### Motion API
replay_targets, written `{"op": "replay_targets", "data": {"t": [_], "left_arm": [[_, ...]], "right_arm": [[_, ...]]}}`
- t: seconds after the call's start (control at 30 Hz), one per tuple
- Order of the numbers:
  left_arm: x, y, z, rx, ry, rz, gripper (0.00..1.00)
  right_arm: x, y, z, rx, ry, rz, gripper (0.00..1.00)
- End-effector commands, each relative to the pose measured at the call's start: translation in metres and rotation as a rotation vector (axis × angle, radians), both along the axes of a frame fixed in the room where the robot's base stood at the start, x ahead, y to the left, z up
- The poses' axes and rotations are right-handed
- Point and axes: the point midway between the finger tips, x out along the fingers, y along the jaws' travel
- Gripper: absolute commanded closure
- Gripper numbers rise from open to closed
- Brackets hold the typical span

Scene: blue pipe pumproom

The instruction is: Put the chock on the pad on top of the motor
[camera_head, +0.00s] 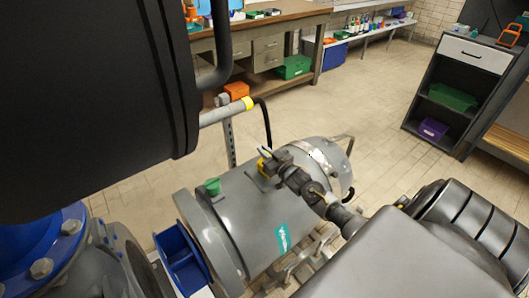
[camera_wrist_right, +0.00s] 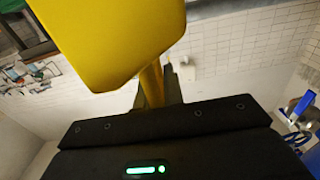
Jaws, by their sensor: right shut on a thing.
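The motor (camera_head: 255,225) is a large grey cylinder with a teal label, lying in the lower middle of the head view. My right gripper (camera_head: 267,162) is over the top of the motor, its arm coming in from the lower right. It is shut on the yellow chock (camera_head: 262,166), of which only a small part shows in the head view. In the right wrist view the chock (camera_wrist_right: 105,40) fills the upper left, close to the camera. A dark flat patch, perhaps the pad (camera_head: 252,181), shows just beside the chock. I cannot tell whether they touch. My left gripper is out of view.
A green cap (camera_head: 212,186) stands on the motor left of the gripper. A grey pipe with a yellow band (camera_head: 248,103) is behind. A workbench (camera_head: 265,28) and dark shelf unit (camera_head: 465,90) stand farther back.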

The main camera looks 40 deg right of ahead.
Motion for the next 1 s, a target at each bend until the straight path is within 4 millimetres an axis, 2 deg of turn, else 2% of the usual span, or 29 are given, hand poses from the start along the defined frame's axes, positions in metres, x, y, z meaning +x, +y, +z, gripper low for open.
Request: {"op": "replay_targets", "data": {"t": [0.17,0.2,0.37,0.7,0.87,1.0], "left_arm": [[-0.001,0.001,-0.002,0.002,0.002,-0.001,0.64],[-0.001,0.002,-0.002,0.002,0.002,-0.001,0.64],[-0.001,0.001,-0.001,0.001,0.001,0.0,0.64],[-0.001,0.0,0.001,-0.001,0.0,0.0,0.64],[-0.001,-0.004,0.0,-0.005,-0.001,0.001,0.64],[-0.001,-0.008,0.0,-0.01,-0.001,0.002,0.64]], "right_arm": [[0.0,0.0,-0.002,0.0,-0.002,-0.001,1.0],[0.0,0.0,-0.003,0.0,0.001,-0.001,0.88],[0.0,0.0,-0.003,0.0,0.001,-0.001,0.68],[-0.002,0.0,0.001,0.0,0.002,0.0,0.68],[-0.026,0.001,-0.002,0.0,0.004,0.0,0.68],[-0.057,0.001,-0.002,0.001,0.004,0.0,0.68]]}}
